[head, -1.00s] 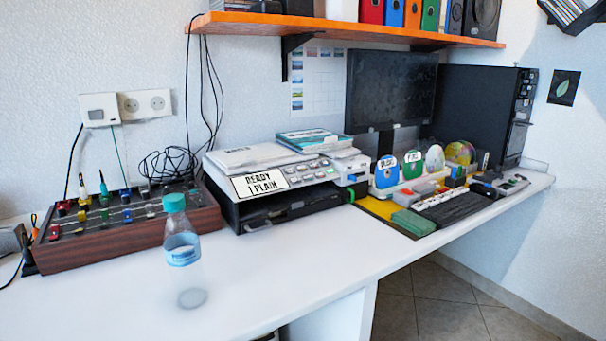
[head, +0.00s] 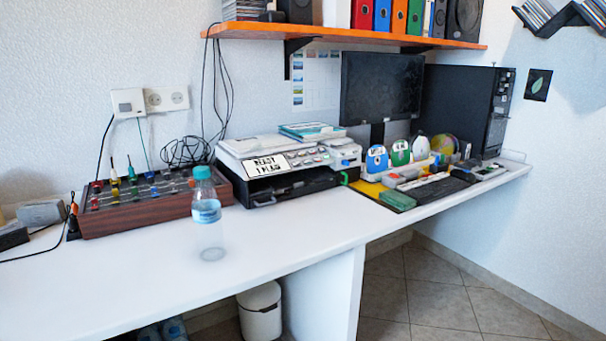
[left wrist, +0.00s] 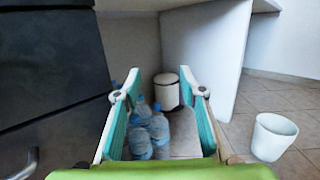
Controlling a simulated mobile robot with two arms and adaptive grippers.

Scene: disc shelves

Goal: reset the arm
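My left gripper (left wrist: 160,112) shows in the left wrist view with its two teal-padded fingers spread apart. It is open and nothing is between the pads; several bottles (left wrist: 148,132) on the floor show beyond it, between the fingers. Neither gripper shows in the head view. My right gripper is in none of the frames. A clear bottle with a teal cap (head: 207,215) stands upright on the white desk (head: 130,285). The printer (head: 275,165) stands behind it to the right.
A white bin (head: 260,312) stands under the desk; it also shows in the left wrist view (left wrist: 166,91). A white bucket (left wrist: 272,137) stands on the tiled floor at right. A mixer box (head: 135,210), discs (head: 400,153), monitor (head: 381,88) and orange shelf (head: 350,36) line the wall.

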